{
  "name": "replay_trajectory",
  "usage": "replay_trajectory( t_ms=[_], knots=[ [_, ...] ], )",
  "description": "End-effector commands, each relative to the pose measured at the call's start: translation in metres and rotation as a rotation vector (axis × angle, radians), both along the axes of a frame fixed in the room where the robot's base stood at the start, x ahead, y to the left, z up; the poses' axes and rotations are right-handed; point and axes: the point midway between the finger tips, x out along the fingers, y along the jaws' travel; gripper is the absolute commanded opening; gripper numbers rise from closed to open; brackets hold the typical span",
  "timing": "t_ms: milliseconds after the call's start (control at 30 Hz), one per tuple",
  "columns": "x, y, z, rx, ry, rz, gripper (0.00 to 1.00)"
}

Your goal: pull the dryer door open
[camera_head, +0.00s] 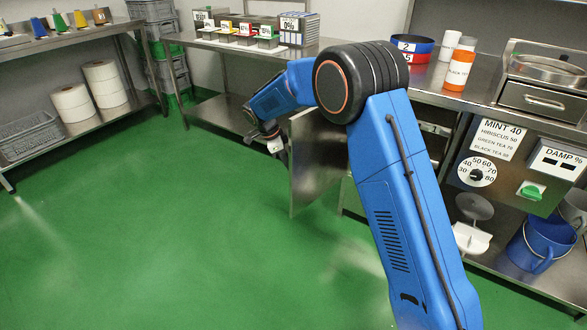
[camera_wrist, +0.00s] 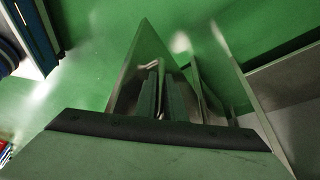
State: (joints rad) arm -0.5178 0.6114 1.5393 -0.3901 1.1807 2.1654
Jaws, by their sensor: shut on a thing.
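The dryer door (camera_head: 314,165) is a steel panel standing out from beneath the counter in the head view, swung open at an angle over the floor. My gripper (camera_head: 275,142) is at its outer left edge. In the wrist view my gripper (camera_wrist: 161,95) is shut on the pale door handle (camera_wrist: 153,72), and the door panel (camera_wrist: 140,55) shows beyond the fingers. The dryer's opening is mostly hidden behind my blue arm in the head view.
Green floor (camera_head: 160,240) is clear to the left and front of the door. The steel counter (camera_head: 440,90) runs along the right, with an orange jar (camera_head: 458,72) on it. A control panel (camera_head: 510,165) and a blue bucket (camera_head: 540,243) are at right.

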Motion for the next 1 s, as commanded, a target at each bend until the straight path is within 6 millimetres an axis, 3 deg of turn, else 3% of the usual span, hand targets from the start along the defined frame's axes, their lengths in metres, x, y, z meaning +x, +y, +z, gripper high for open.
replay_trajectory(
  t_ms=[433,533,1000],
  knots=[
    [0.0019,0.0009,-0.0007,-0.001,0.001,-0.007,0.00],
    [0.0020,0.0009,-0.0006,-0.001,0.001,-0.007,0.28],
    [0.0022,0.0020,0.0014,0.000,0.000,-0.006,0.28]
  ],
)
